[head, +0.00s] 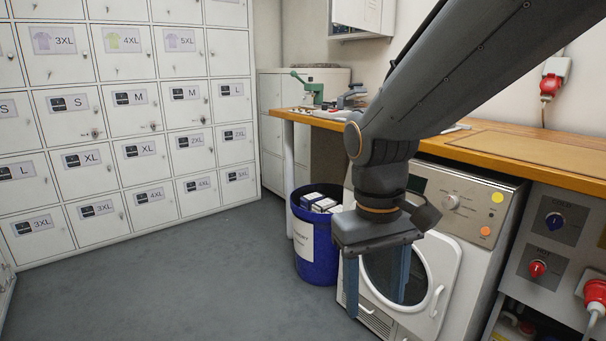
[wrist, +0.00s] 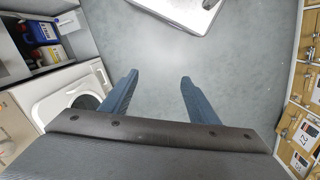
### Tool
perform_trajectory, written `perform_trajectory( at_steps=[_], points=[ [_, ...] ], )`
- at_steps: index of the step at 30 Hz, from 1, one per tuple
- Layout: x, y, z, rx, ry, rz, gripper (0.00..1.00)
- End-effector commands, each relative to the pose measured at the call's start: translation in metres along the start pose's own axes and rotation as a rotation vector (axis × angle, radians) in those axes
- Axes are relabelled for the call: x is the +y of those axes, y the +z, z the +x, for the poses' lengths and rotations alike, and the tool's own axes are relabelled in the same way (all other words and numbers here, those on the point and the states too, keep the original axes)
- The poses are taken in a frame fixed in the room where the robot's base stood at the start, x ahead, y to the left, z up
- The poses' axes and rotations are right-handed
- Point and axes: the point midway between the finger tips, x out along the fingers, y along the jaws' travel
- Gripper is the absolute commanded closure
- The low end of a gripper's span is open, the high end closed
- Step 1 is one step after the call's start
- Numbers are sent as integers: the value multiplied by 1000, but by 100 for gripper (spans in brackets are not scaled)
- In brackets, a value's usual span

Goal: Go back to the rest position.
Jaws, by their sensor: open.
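My gripper (head: 377,285) hangs pointing down from my arm in the head view, in front of the white front-loading machine (head: 466,225). Its two blue fingers are apart, with nothing between them. In the wrist view my gripper (wrist: 157,82) also shows open and empty, with bare grey floor beyond the fingertips. My arm comes in from the upper right and hides part of the wall and bench.
A blue bin (head: 317,262) with boxes in it stands left of the machine. A wooden worktop (head: 530,148) runs above the machine. White lockers (head: 130,120) fill the left side. The grey floor (head: 190,290) between is clear. A red plug (head: 596,292) hangs at right.

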Motion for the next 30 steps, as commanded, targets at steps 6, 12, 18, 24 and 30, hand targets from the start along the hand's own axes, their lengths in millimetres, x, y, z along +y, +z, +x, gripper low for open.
perform_trajectory(
  at_steps=[6, 12, 18, 24, 30],
  points=[
    [-22, 36, 11, 40, -67, 4, 45],
    [-35, 60, 18, 67, -112, 17, 45],
    [-24, 60, 4, 62, -103, 48, 45],
    [-12, 62, -10, 59, -96, 85, 45],
    [9, 68, -33, 53, -86, 142, 45]
  ],
)
